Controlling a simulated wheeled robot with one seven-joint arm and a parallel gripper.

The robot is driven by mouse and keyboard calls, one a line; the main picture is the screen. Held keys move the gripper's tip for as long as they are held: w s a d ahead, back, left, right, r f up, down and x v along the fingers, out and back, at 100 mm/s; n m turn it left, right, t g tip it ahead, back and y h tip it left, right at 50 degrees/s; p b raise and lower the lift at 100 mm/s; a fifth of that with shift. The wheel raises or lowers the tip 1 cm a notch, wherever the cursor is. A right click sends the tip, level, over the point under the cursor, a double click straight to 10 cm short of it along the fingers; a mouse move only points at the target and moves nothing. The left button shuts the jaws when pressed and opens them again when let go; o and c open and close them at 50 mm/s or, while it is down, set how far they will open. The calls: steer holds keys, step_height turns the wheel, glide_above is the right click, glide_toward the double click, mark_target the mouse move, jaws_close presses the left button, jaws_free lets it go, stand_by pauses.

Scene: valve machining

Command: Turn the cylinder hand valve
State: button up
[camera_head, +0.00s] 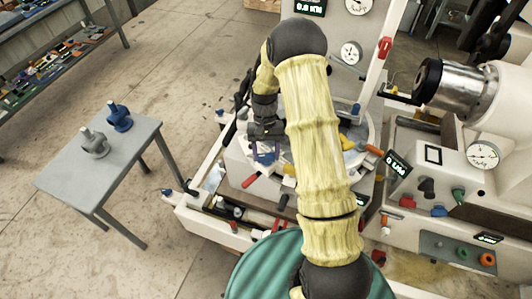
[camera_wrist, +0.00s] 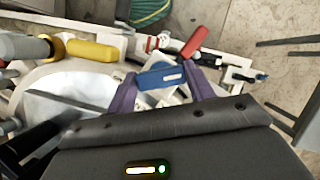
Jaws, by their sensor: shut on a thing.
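My gripper (camera_head: 266,152) is low over the round bed of the white machine. In the wrist view its two purple fingers (camera_wrist: 160,78) stand on either side of a blue handle (camera_wrist: 162,74) with a pale slot and are shut on it. The blue handle lies roughly level across the gap. In the camera_head view my wrist and arm hide most of the handle, and its mount is hard to make out. I cannot tell how far it is turned.
A red handle (camera_wrist: 194,42) and a yellow handle (camera_wrist: 92,51) are close to the gripper. A grey table (camera_head: 70,178) at left bears a grey valve (camera_head: 95,144) and a blue valve (camera_head: 119,117). A metal spindle (camera_head: 452,90) is at right. Floor between table and shelf is clear.

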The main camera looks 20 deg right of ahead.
steer(key=shift+w+r, duration=0.1)
stand_by(0.3)
steer(key=o, duration=1)
steer(key=shift+d, duration=0.1)
steer(key=b+v, duration=0.4)
steer(key=v, duration=1.3)
steer(key=shift+r, duration=0.15)
steer(key=s+f+t, duration=0.1)
steer(key=s+t, duration=0.1)
steer(key=s, duration=0.5)
steer(key=s+a+f+n+t, duration=0.1)
steer(key=s+t, duration=0.1)
steer(key=s, duration=0.5)
steer(key=s+f+n+t+h, duration=0.1)
steer(key=s+t, duration=0.2)
steer(key=s, duration=0.4)
steer(key=shift+s+a+f, duration=0.1)
steer(key=shift+s+a, duration=0.1)
steer(key=shift+a, duration=0.15)
